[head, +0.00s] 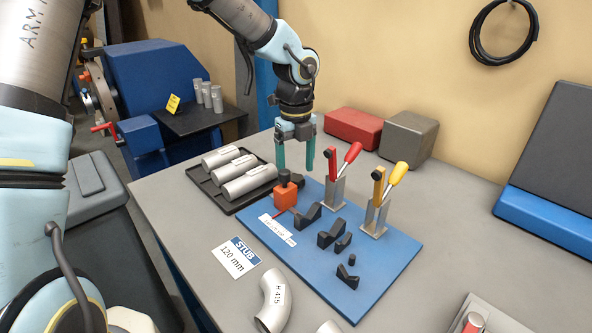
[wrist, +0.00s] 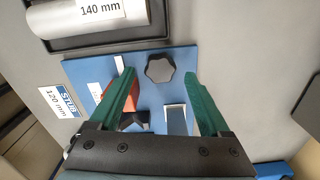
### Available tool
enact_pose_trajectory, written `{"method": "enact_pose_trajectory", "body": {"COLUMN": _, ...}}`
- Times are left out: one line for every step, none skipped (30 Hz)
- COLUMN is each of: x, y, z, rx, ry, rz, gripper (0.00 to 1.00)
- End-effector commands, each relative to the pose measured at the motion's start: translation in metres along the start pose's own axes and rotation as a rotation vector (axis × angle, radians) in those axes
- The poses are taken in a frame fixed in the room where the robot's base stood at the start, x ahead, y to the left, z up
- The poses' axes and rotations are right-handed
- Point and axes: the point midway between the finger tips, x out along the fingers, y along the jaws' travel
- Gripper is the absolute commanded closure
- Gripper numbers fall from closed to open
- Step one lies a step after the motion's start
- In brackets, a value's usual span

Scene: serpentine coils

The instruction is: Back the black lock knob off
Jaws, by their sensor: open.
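The black lock knob (wrist: 160,68) is star-shaped. In the wrist view it shows between my two green fingertips, slightly beyond them. In the head view a black knob (head: 285,176) sits at the orange block (head: 285,196) on the blue fixture board (head: 385,262). My gripper (head: 295,168) points down above the board's back left corner, with its fingers spread and nothing between them that I can see held. In the wrist view my gripper (wrist: 160,77) is open around the knob's outline; I cannot tell how far above it the tips are.
A red-handled clamp (head: 337,190) and a yellow-handled clamp (head: 377,213) stand right of my gripper. Several black V-blocks (head: 330,234) sit in front. A black tray (head: 217,190) with metal tubes is at left. Red and grey boxes (head: 408,135) stand behind.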

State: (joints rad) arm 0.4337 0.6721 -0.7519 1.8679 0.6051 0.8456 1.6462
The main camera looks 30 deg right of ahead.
Motion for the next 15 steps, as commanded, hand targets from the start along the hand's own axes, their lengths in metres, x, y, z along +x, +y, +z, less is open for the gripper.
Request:
{"method": "enact_pose_trajectory", "body": {"x": 0.006, "y": 0.0, "z": -0.001, "rx": 0.003, "ry": 0.001, "rz": 0.001, "gripper": 0.19}}
{"method": "enact_pose_trajectory", "body": {"x": 0.009, "y": 0.0, "z": -0.001, "rx": 0.003, "ry": 0.001, "rz": 0.002, "gripper": 0.19}}
{"method": "enact_pose_trajectory", "body": {"x": 0.013, "y": 0.0, "z": -0.001, "rx": 0.001, "ry": 0.001, "rz": 0.001, "gripper": 0.19}}
{"method": "enact_pose_trajectory", "body": {"x": 0.015, "y": 0.0, "z": -0.001, "rx": 0.0, "ry": 0.001, "rz": 0.001, "gripper": 0.19}}
{"method": "enact_pose_trajectory", "body": {"x": 0.017, "y": 0.0, "z": 0.0, "rx": 0.0, "ry": 0.0, "rz": 0.0, "gripper": 0.19}}
{"method": "enact_pose_trajectory", "body": {"x": 0.019, "y": 0.0, "z": 0.0, "rx": 0.001, "ry": -0.001, "rz": 0.0, "gripper": 0.19}}
{"method": "enact_pose_trajectory", "body": {"x": 0.02, "y": 0.0, "z": 0.0, "rx": 0.001, "ry": -0.001, "rz": 0.0, "gripper": 0.19}}
{"method": "enact_pose_trajectory", "body": {"x": 0.021, "y": 0.0, "z": 0.0, "rx": 0.0, "ry": -0.001, "rz": 0.0, "gripper": 0.19}}
{"method": "enact_pose_trajectory", "body": {"x": 0.022, "y": 0.0, "z": 0.0, "rx": 0.0, "ry": -0.001, "rz": 0.0, "gripper": 0.19}}
{"method": "enact_pose_trajectory", "body": {"x": 0.022, "y": 0.0, "z": 0.0, "rx": 0.0, "ry": -0.001, "rz": 0.0, "gripper": 0.19}}
{"method": "enact_pose_trajectory", "body": {"x": 0.022, "y": 0.0, "z": 0.0, "rx": 0.0, "ry": -0.001, "rz": 0.0, "gripper": 0.19}}
{"method": "enact_pose_trajectory", "body": {"x": 0.022, "y": 0.0, "z": 0.0, "rx": 0.0, "ry": -0.001, "rz": 0.0, "gripper": 0.19}}
{"method": "enact_pose_trajectory", "body": {"x": 0.022, "y": 0.0, "z": 0.0, "rx": 0.0, "ry": -0.001, "rz": 0.0, "gripper": 0.19}}
{"method": "enact_pose_trajectory", "body": {"x": 0.022, "y": 0.0, "z": 0.0, "rx": 0.0, "ry": -0.001, "rz": 0.0, "gripper": 0.19}}
{"method": "enact_pose_trajectory", "body": {"x": 0.022, "y": 0.0, "z": 0.0, "rx": 0.0, "ry": -0.001, "rz": 0.0, "gripper": 0.19}}
